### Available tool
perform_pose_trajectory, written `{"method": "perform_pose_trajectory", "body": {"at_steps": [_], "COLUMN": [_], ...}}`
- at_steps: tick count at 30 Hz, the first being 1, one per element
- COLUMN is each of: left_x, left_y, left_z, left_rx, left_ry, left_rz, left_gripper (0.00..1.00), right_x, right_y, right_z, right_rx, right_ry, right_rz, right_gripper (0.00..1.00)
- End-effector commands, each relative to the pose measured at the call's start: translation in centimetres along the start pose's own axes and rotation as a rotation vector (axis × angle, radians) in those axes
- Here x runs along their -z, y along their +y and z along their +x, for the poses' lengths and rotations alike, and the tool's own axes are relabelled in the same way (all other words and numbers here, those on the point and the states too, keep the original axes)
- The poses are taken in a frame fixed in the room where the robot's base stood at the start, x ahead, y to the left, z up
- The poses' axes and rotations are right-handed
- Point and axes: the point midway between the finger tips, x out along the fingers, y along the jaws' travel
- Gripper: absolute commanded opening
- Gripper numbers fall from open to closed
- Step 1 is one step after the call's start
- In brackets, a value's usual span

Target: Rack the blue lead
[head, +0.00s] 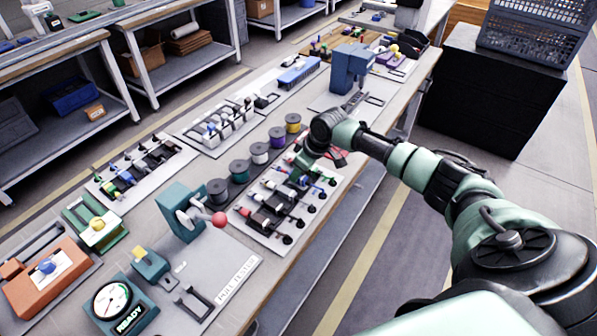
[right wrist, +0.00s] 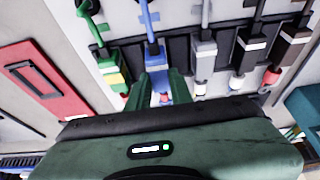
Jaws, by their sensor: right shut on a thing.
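The blue lead (right wrist: 154,55) is in the right wrist view, with its blue cable running up from a blue connector with a pale band. My right gripper (right wrist: 162,86) is shut on the lead's blue end, one green finger on each side. The lead lies across the dark rack bar (right wrist: 129,55), between a green-yellow lead (right wrist: 112,75) and a grey lead (right wrist: 205,57). Whether it is fully seated in a slot I cannot tell. My left gripper is out of view.
Several wire spools (head: 260,153) stand left of the board. A teal press (head: 180,210) with a red knob and a round gauge (head: 111,299) reading READY stand nearer. A red box (right wrist: 45,82) lies beside the rack. The aisle floor (head: 345,270) right of the bench is clear.

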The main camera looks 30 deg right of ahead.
Motion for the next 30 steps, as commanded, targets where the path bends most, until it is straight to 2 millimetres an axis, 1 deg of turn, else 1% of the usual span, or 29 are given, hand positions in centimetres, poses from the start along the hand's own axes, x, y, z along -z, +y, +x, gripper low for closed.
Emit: {"method": "perform_pose_trajectory", "body": {"at_steps": [19, 30], "left_x": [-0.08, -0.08], "left_y": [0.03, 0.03], "left_z": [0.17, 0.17], "left_rx": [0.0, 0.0], "left_ry": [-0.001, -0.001], "left_rz": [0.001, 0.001], "left_gripper": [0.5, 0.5], "right_x": [-0.37, -0.37], "right_y": [-0.03, -0.02], "right_z": [0.94, 0.96], "right_rx": [0.0, 0.0], "right_ry": [0.001, 0.001], "right_rz": [0.0, 0.0], "right_gripper": [0.0, 0.0]}}
